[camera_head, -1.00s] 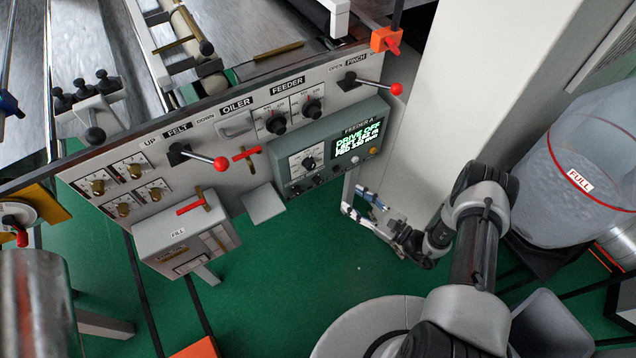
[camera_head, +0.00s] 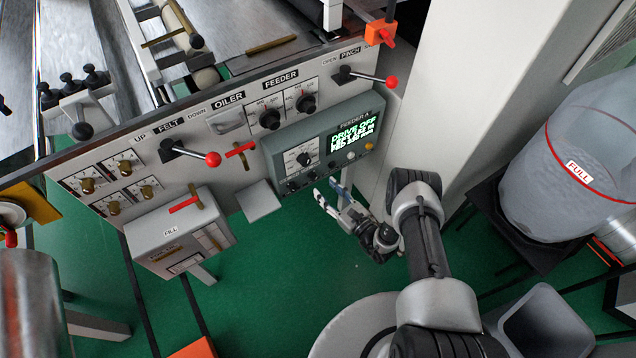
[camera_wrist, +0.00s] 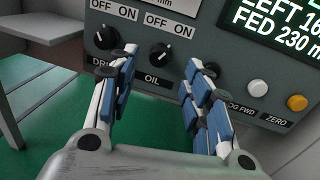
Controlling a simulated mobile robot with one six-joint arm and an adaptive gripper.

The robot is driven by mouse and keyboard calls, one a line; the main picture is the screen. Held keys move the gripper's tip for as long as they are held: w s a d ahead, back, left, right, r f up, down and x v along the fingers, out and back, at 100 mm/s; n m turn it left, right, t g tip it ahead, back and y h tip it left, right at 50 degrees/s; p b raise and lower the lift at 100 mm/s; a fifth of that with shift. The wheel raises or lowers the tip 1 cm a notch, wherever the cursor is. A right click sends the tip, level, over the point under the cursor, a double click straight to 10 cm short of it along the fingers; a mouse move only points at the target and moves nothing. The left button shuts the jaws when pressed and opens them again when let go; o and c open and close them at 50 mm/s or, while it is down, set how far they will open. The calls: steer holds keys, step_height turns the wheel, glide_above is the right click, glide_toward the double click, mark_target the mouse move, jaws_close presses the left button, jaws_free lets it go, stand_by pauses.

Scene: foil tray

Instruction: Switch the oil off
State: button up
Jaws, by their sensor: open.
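The oil knob (camera_wrist: 158,52) is a small black rotary knob on the grey feeder box, with OFF and ON printed above it and OIL below. I cannot tell for sure which mark it points at. My gripper (camera_wrist: 160,66) is open, its blue-padded fingers on either side of the oil knob in the picture, with no clear contact. In the head view my gripper (camera_head: 328,196) is just below the feeder box (camera_head: 356,112), whose screen reads DRIVE OFF. The drive knob (camera_wrist: 105,37) is left of the oil knob, its label partly hidden by my left finger.
A third black knob (camera_wrist: 194,70) is partly behind my right finger. White (camera_wrist: 257,88) and amber (camera_wrist: 297,103) buttons are further right. A grey shelf (camera_head: 259,201) juts out left of the box. Green floor lies open below.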

mark_target(315, 179)
steer(key=b+x, duration=0.1)
steer(key=x, duration=0.4)
steer(key=shift+w+a, duration=0.1)
steer(key=shift+w, duration=0.05)
steer(key=shift+c, duration=0.5)
jaws_close()
steer(key=shift+n, duration=0.4)
steer(key=n, duration=0.5)
steer(key=shift+r+h, duration=0.1)
steer(key=shift+h, duration=0.3)
steer(key=n+h, duration=0.1)
steer(key=n, duration=0.4)
steer(key=shift+a, duration=0.1)
steer(key=shift+n, duration=0.3)
